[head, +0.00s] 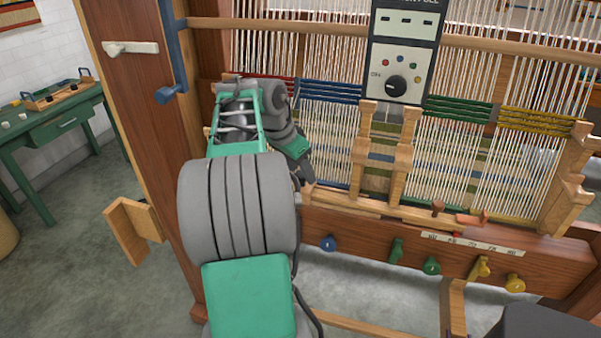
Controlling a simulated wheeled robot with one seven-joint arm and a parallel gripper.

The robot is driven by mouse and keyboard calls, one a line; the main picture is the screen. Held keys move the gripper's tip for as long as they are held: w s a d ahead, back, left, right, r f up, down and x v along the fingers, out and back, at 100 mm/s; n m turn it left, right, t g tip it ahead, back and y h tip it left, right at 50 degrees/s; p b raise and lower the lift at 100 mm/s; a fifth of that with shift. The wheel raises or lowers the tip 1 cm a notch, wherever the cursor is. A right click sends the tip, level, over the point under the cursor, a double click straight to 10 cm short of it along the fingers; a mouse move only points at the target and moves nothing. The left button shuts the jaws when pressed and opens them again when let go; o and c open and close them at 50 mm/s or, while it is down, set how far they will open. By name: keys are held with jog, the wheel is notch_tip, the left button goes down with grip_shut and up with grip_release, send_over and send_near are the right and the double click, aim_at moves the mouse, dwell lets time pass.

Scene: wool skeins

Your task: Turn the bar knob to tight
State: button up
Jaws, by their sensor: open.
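Several coloured knobs line the front wooden beam (370,247) of a loom: a blue round knob (328,243), a green bar-shaped knob (397,251), a green round knob (431,265), a yellow bar-shaped knob (480,267) and a yellow round knob (515,283). I cannot tell which is the bar knob of the task, or read any tight mark. A pale label strip (472,243) is on the beam. My gripper (304,180) is open, small and partly hidden by my arm, above and left of the blue knob. It appears apart from all knobs.
A control panel (402,75) with a black dial hangs in front of the warp threads. A wooden post (130,110) with a pale lever (131,48) stands left. Small wooden pieces (470,218) lie on the ledge. A green table (60,130) stands far left.

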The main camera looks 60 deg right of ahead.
jog(key=shift+d+f, duration=0.15)
jog(key=shift+f, duration=0.2)
grip_shut()
jog(key=shift+r, duration=0.1)
dwell(0.3)
